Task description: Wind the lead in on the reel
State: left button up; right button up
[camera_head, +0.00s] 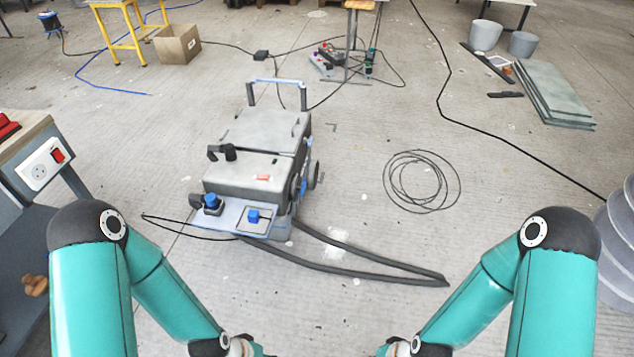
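A small blue and dark object that looks like the reel (48,20) stands on the floor at the far upper left. A thin black lead (225,44) runs along the floor from near it, past the yellow stand, towards a small black box (261,55); I cannot tell where it ends. Both arms come in from the bottom corners, and their wrists reach the bottom edge. The fingers of my left and right grippers are below the picture, far from the reel.
A grey wheeled machine (258,150) with a dark hose (345,268) stands mid-floor. A loose black cable coil (421,181) lies right of it. A long black cable (500,140) crosses the right side. A cardboard box (178,44), a yellow stand (131,45) and a socket bench (45,163) are left.

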aim_at(295, 188)
jog(key=z, duration=0.25)
jog(key=i, duration=1.05)
jog(key=u, duration=0.35)
jog(key=i, duration=0.75)
jog(key=u, duration=0.6)
jog(key=k, duration=0.9)
jog(key=u, duration=0.2)
jog(key=i, duration=0.9)
jog(key=z, duration=0.1)
